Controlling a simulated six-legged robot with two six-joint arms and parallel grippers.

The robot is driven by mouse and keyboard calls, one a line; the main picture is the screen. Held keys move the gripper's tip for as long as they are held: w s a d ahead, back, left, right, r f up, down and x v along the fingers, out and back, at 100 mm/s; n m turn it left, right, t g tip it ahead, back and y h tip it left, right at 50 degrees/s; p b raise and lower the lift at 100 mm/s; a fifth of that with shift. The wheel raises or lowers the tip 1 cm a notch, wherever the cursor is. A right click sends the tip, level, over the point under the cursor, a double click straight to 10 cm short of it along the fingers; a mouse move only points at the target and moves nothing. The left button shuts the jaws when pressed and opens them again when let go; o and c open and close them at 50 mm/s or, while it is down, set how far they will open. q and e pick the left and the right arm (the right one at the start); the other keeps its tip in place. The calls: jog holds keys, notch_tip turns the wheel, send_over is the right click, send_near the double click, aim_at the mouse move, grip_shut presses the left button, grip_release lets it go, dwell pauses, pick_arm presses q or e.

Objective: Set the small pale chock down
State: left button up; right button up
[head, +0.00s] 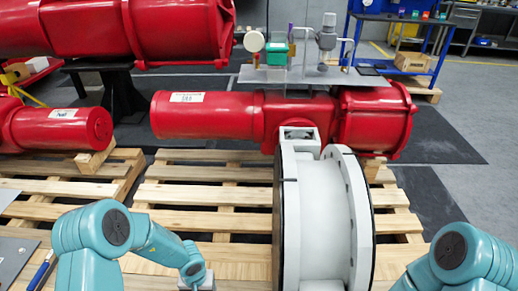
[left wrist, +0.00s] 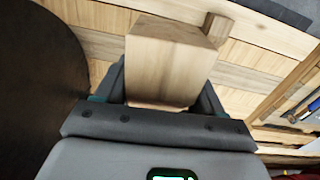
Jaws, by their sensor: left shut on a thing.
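The small pale chock (left wrist: 172,50) is a light wooden block in the left wrist view. It sits between the fingers of my left gripper (left wrist: 165,88), which is shut on it. Planks lie behind and below the block; whether it touches them I cannot tell. A smaller wooden piece (left wrist: 217,27) shows just beyond its upper right corner. In the head view my left arm reaches down at the bottom centre-left, beside the white valve body; its gripper is mostly cut off by the frame edge and the chock cannot be made out. My right gripper is outside the frame.
The white round valve body (head: 325,215) stands on the wooden pallet (head: 215,187), under the red actuator (head: 210,115). A dark round face (left wrist: 35,80) is close on the left in the left wrist view. A blue-handled tool (head: 41,270) lies at lower left. Bare planks lie left of the valve.

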pick_arm(q)
jog(key=w+r, duration=0.7)
jog(key=r, duration=0.5)
jog(key=s+d+r+n, duration=0.1)
jog(key=s+r+n, duration=0.4)
jog(key=r, duration=0.9)
notch_tip(320, 180, up, 14)
jog(key=m+p, duration=0.6)
jog(key=p, duration=1)
jog(key=shift+w+d+p, duration=0.15)
jog(key=shift+w+p, duration=0.2)
